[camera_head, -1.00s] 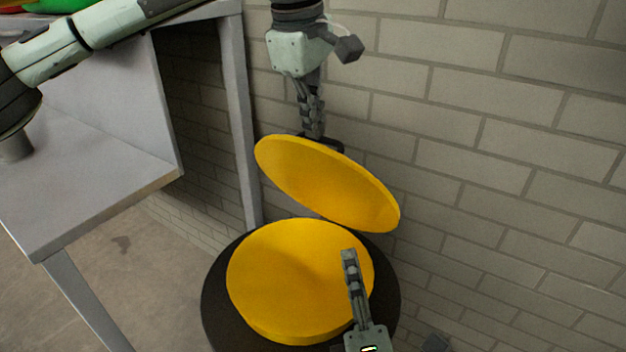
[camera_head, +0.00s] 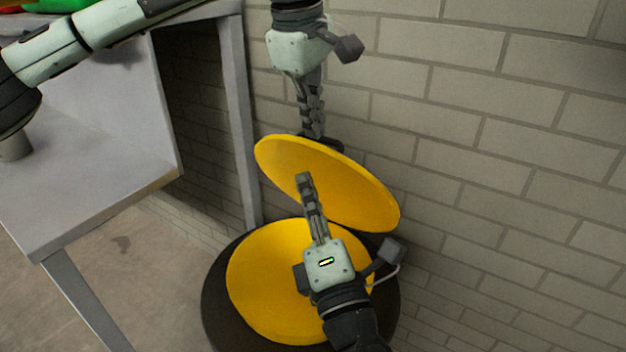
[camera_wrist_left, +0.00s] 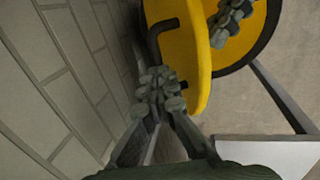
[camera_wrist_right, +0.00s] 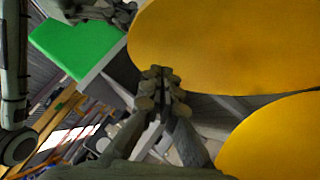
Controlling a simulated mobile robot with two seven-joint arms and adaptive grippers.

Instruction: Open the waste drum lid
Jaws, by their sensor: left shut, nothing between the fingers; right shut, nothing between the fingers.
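The yellow waste drum lid (camera_head: 350,190) is raised and tilted over the drum, its underside towards the head camera. The drum (camera_head: 222,320) has a dark rim around a yellow round surface (camera_head: 262,285). My left gripper (camera_head: 313,132) points down behind the lid's upper edge, shut and empty. In the left wrist view its fingertips (camera_wrist_left: 160,88) are beside the lid (camera_wrist_left: 190,55) and its black handle (camera_wrist_left: 154,40), not around the handle. My right gripper (camera_head: 304,180) is shut and empty in front of the lid's underside. It also shows in the right wrist view (camera_wrist_right: 160,85); contact is unclear.
A brick wall (camera_head: 500,160) stands close behind and right of the drum. A grey metal table (camera_head: 90,190) stands to the left, its leg (camera_head: 238,130) near the drum. Green and red items (camera_head: 55,5) lie at the top left. Floor (camera_head: 140,270) shows between table and drum.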

